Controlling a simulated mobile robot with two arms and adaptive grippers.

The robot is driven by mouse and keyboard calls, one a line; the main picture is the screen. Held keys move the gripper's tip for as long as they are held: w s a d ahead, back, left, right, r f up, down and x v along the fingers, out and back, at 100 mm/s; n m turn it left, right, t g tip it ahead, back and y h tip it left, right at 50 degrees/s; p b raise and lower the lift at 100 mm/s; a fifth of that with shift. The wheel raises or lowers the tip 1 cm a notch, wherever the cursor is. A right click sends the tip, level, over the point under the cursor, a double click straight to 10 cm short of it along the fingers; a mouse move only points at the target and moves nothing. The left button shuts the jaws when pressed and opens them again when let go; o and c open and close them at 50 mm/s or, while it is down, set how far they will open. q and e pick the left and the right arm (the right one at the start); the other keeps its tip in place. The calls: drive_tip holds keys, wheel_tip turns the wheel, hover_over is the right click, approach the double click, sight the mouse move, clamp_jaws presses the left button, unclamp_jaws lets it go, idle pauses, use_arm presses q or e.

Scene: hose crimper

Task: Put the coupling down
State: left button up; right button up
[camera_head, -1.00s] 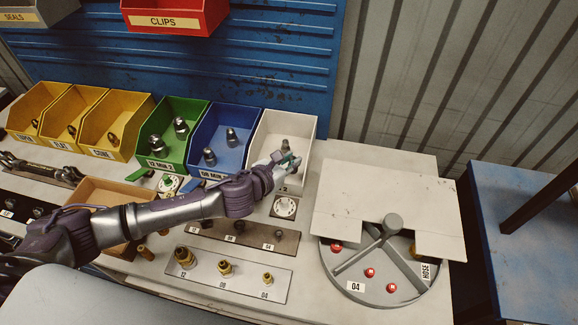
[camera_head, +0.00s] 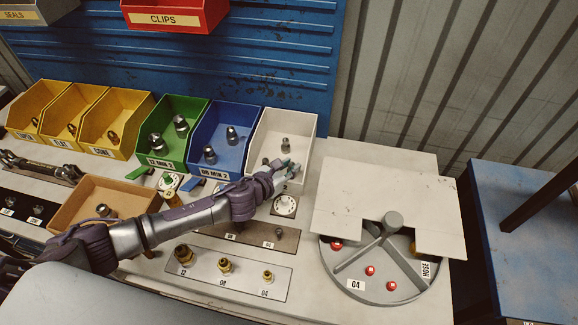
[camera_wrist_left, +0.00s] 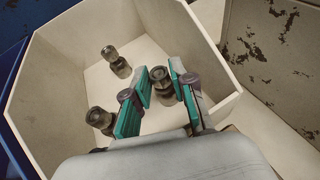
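The white bin (camera_head: 298,150) holds several metal couplings. One stands towards its back (camera_head: 285,145); it also seems to show in the left wrist view (camera_wrist_left: 115,62). A third coupling (camera_wrist_left: 160,83) sits between and just beyond the fingertips in the left wrist view, apparently on the bin floor. My left gripper (camera_head: 287,169), with teal pads, reaches over the bin's front. Its fingers are apart, with a gap around the third coupling (camera_wrist_left: 160,98). The fingers hide part of that coupling. My right gripper is out of view.
Left of the white bin stand a blue bin (camera_head: 222,168) and a green bin (camera_head: 148,160) with couplings. A tan tray (camera_head: 80,224) lies near my left arm. A round fixture with a pale cover (camera_head: 385,200) stands to the right. The bin walls are close around my gripper.

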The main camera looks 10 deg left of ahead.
use_arm(q)
drive_tip(key=shift+o, duration=1.1)
drive_tip(key=shift+r, duration=0.2)
drive_tip(key=b+v, duration=0.1)
drive_tip(key=v, duration=1.1)
